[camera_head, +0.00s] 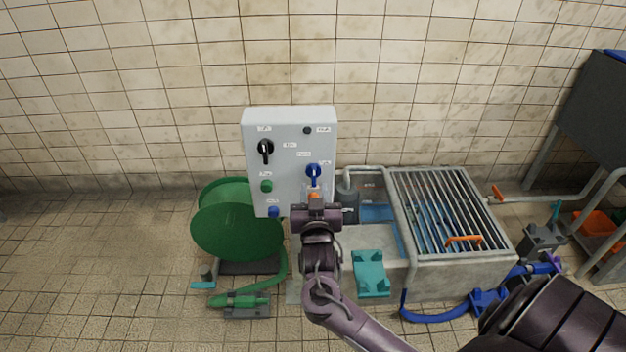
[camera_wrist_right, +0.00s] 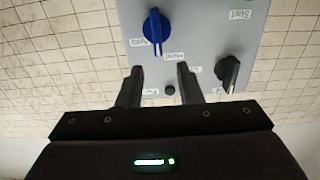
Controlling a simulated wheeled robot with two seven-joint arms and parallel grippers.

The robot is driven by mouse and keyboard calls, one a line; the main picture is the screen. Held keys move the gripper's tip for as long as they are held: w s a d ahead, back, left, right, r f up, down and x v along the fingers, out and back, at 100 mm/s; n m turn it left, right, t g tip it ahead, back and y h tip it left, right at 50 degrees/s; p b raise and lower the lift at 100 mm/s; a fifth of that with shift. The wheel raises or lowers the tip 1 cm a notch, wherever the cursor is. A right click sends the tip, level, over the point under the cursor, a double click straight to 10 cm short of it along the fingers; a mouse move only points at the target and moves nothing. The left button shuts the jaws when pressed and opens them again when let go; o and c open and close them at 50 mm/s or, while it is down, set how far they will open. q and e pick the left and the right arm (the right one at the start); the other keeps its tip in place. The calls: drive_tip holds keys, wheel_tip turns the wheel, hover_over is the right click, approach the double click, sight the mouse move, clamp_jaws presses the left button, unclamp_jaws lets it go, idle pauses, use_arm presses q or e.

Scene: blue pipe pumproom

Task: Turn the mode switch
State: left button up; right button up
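A pale grey control box (camera_head: 290,120) stands against the tiled wall. It carries a blue rotary knob (camera_head: 313,172) at right and a black rotary knob (camera_head: 265,150) at upper left. The labels are too small or upside down to tell which is the mode switch. My right gripper (camera_head: 314,195) is in front of the box, just below the blue knob. In the right wrist view, the gripper (camera_wrist_right: 158,68) is open and empty, its fingers apart from the blue knob (camera_wrist_right: 155,28). The black knob (camera_wrist_right: 229,72) is right of the fingers. My left gripper is out of view.
The box also has a green button (camera_head: 266,186), a blue button (camera_head: 274,211) and a small black button (camera_head: 307,130). A green hose reel (camera_head: 235,225) stands left, and a concrete basin with a metal grate (camera_head: 445,205) right.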

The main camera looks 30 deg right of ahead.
sight(314, 171)
drive_tip(key=x, duration=0.7)
drive_tip(key=shift+w+d+r, duration=0.2)
drive_tip(key=shift+w+d, duration=0.05)
drive_tip(key=shift+d, duration=0.05)
clamp_jaws()
